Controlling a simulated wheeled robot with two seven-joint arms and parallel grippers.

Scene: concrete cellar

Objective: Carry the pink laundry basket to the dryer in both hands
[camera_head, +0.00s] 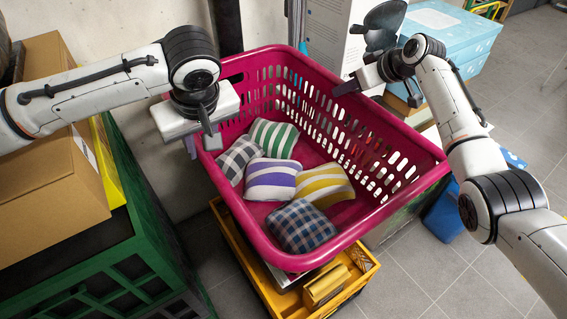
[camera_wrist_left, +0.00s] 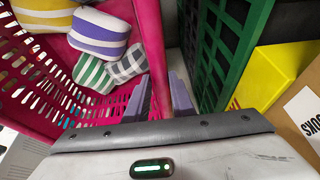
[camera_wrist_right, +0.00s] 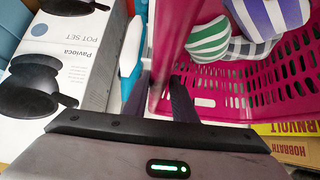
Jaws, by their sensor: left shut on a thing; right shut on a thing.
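The pink laundry basket (camera_head: 372,218) fills the middle of the head view, with slotted sides and several striped and checked cloth bundles (camera_head: 272,179) inside. My left gripper (camera_head: 205,140) is shut on the basket's left rim; the rim runs between its fingers in the left wrist view (camera_wrist_left: 155,70). My right gripper (camera_head: 350,88) is shut on the far right rim, which also passes between its fingers in the right wrist view (camera_wrist_right: 162,60). The basket looks roughly level above a yellow crate; whether it touches anything below I cannot tell. No dryer is recognisable.
The yellow crate (camera_head: 362,277) with items stands below the basket. A green crate (camera_head: 140,220) with a cardboard box (camera_head: 50,170) is at the left. A printed pot box (camera_head: 330,35) and a light blue box (camera_head: 450,32) stand behind. Tiled floor (camera_head: 430,270) is free at right.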

